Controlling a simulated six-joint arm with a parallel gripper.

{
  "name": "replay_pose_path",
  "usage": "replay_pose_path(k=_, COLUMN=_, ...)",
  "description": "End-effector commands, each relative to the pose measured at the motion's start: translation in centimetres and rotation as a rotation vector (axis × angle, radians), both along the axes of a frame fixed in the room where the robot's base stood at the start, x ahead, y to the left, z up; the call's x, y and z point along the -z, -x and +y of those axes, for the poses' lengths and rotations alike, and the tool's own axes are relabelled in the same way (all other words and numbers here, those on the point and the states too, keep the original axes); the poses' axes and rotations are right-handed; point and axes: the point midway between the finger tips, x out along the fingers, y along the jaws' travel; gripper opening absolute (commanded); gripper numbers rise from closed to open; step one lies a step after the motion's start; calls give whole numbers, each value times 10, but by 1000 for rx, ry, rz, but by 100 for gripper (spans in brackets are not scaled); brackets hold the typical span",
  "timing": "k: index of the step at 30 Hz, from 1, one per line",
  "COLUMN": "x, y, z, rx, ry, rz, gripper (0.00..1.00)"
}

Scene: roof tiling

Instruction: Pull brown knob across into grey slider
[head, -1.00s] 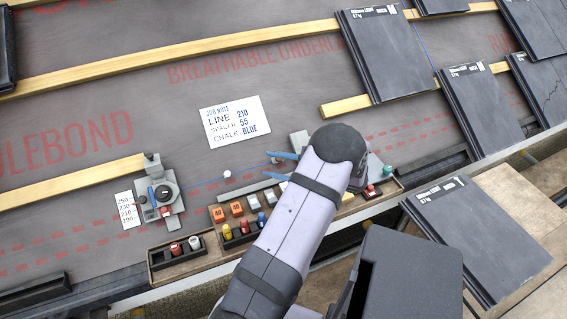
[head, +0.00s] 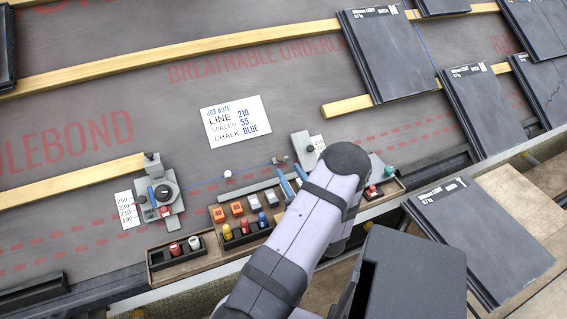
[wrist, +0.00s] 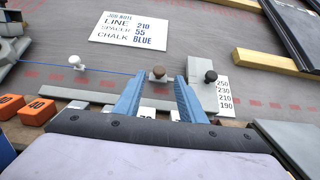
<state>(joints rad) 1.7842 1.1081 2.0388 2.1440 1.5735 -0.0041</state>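The brown knob (wrist: 157,74) is in the middle of the wrist view, at the right end of a blue line. In the head view the small knob (head: 279,160) stands just left of the grey slider (head: 301,141). The slider also shows in the wrist view (wrist: 202,98), carrying a black knob (wrist: 210,77) and standing right of the brown knob, apart from it. My gripper (wrist: 160,97) is open, its blue fingers spread with nothing between them. The brown knob appears just beyond the fingertips, roughly between them. In the head view my gripper (head: 293,181) is below the brown knob.
A grey bar (wrist: 88,96) lies in front of the line. Orange spacer blocks (wrist: 38,111) sit in a wooden tray. A number scale (wrist: 224,96) lies beside the slider. A job note (head: 236,121) lies behind.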

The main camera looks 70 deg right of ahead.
Motion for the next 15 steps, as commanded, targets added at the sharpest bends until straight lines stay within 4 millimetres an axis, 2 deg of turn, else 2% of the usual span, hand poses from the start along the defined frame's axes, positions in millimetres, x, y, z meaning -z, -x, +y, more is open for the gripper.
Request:
replay_pose_path(k=6, x=0, y=-23, z=-20, rx=-4, ry=1, rz=0, gripper=37)
replay_pose_path(k=15, x=0, y=-39, z=-38, rx=-2, ry=0, rz=0, gripper=37)
